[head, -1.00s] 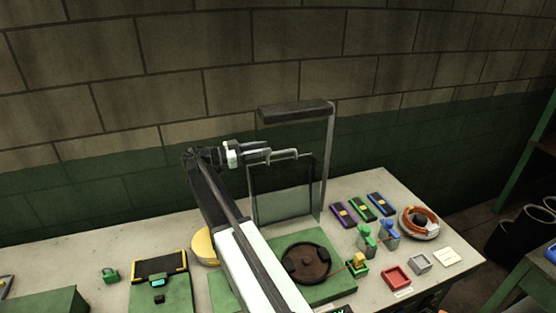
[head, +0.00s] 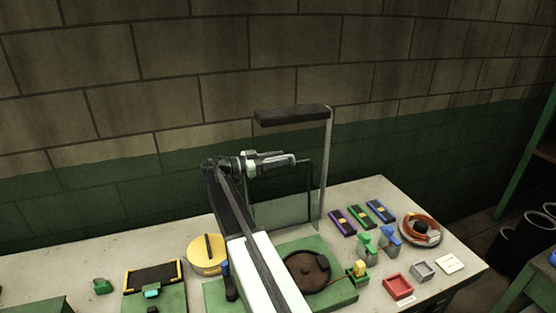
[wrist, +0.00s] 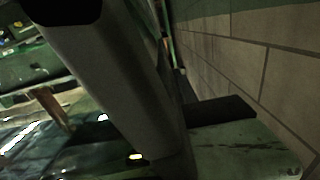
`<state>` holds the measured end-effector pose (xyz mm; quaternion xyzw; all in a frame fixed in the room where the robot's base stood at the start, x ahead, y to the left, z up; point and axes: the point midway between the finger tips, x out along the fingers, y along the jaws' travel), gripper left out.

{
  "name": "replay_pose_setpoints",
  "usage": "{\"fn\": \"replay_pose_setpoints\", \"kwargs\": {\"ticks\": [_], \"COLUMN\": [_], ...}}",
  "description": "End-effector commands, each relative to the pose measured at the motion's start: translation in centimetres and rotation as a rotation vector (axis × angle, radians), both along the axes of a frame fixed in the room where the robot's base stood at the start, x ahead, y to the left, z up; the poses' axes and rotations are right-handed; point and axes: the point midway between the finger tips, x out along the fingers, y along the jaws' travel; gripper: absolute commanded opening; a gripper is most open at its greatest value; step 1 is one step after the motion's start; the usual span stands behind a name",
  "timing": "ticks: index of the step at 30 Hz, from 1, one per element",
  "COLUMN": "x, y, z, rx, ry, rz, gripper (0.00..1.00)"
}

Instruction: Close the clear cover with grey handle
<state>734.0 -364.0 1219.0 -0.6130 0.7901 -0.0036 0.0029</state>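The clear cover (head: 284,210) stands raised, roughly upright, at the back of a green base in the head view. The base (head: 340,291) carries a dark round disc (head: 306,271). My gripper (head: 296,160) is at the cover's upper edge, pointing right in the head view. It hides the upper edge, and I cannot make out the grey handle there or tell whether they touch. In the wrist view a broad grey bar (wrist: 110,75) crosses close to the camera; I cannot tell what it is. The finger gap does not show clearly.
The brick wall (head: 420,80) is close behind. A yellow round case (head: 206,262) is left, and red (head: 397,287) and grey (head: 423,271) trays are right.

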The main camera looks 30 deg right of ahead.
Motion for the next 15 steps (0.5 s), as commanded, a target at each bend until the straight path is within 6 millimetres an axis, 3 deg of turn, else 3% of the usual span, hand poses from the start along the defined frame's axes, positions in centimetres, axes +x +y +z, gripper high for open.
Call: {"fn": "replay_pose_setpoints", "kwargs": {"ticks": [8, 12, 15], "x": [-0.05, -0.03, -0.01], "y": [-0.25, -0.24, -0.23], "z": [0.00, 0.00, 0.02], "rx": [0.000, 0.000, -0.001], "ry": [0.000, 0.000, 0.000], "rz": [0.000, 0.001, 0.002], "gripper": [0.34, 0.00, 0.00]}}
